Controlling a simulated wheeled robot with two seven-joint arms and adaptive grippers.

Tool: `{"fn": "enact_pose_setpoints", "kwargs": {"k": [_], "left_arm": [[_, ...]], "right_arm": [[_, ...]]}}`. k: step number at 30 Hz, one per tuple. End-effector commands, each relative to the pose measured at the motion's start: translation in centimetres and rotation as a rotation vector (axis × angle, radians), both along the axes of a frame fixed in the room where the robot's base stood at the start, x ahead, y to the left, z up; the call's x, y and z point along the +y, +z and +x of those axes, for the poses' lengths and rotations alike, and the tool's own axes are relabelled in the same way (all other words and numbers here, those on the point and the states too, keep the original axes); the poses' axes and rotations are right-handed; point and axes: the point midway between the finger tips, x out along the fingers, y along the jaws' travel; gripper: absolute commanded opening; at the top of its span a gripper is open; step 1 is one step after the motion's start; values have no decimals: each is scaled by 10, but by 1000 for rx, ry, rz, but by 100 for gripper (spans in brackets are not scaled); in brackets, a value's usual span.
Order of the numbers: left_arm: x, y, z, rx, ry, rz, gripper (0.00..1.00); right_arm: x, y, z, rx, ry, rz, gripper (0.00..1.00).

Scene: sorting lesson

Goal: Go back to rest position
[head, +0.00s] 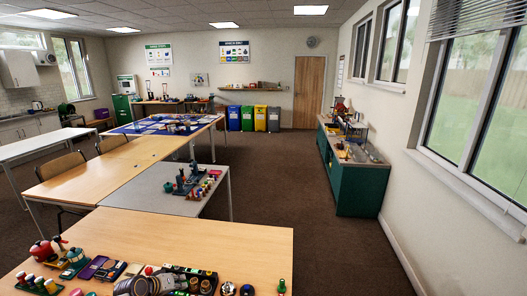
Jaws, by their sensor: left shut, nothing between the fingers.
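My left gripper (163,282) shows only in part at the bottom edge of the head view, low over the near wooden table (190,237). Grey ribbed parts of my left arm show beside it. It is shut and holds nothing. Small items lie close around it, and I cannot tell whether it touches any. My right gripper is not in view.
A red kettle-like item (41,252), a teal pot (75,256) and several small items crowd the near table's front; its back is bare. A grey table (160,198) stands beyond. A green cabinet (358,190) lines the right wall, with open carpet (285,190) between.

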Motion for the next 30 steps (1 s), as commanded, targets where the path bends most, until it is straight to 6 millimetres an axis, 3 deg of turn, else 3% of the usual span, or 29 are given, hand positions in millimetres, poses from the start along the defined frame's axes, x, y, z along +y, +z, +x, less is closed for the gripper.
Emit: {"fn": "enact_pose_setpoints", "kwargs": {"k": [6,18,26,30], "left_arm": [[0,0,0,0,0,0,0],[-18,-5,-23,24,-53,46,0],[-37,-10,-52,54,-117,104,0],[-52,-12,-77,77,-167,152,0]], "right_arm": [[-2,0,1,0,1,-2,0],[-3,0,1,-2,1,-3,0],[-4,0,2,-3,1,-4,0],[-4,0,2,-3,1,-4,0]]}}
